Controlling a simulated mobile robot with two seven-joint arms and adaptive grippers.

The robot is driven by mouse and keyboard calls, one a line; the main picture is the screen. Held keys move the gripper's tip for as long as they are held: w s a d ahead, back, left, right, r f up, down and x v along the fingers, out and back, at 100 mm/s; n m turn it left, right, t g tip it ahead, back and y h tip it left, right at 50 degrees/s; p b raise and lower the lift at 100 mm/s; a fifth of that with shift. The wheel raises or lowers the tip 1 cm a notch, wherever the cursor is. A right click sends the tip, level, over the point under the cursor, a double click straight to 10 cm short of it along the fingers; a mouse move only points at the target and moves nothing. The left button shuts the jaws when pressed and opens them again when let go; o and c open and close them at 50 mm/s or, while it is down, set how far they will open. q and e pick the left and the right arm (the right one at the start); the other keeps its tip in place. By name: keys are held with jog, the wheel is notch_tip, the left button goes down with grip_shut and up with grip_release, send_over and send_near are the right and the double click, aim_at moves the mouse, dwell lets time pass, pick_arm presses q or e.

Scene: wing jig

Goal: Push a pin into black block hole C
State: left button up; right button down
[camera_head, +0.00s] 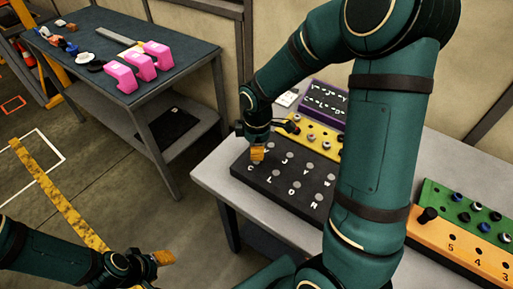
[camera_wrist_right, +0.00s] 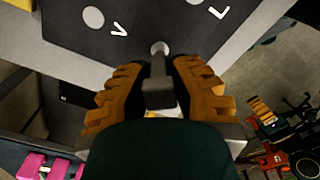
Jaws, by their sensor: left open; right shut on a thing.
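The black block (camera_head: 305,175) lies on the light table, with grey round holes and white letters on its top. The letter C (camera_head: 250,168) is at its near left corner. My right gripper (camera_head: 257,153) is over that corner, just behind the C. In the right wrist view its ribbed orange fingers are shut on a dark grey pin (camera_wrist_right: 158,92). The pin's far end meets or overlaps a grey round spot on the block; I cannot tell whether it is inside a hole. My left gripper (camera_head: 155,262) is open and empty at the lower left, away from the table.
A yellow block (camera_head: 322,139) and a purple block (camera_head: 327,97) stand behind the black block. Green (camera_head: 470,205) and orange (camera_head: 465,240) blocks with pegs are at the right. Another table (camera_head: 190,50) at the back left holds pink parts (camera_head: 122,78).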

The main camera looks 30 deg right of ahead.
jog(key=shift+f, duration=0.15)
jog(key=shift+f+b, duration=1.05)
jog(key=shift+f, duration=0.25)
jog(key=c, duration=0.9)
grip_release()
jog(key=shift+o, duration=0.2)
jog(key=shift+r, duration=0.15)
notch_tip(320, 180, up, 12)
jog(key=shift+d+f, duration=0.1)
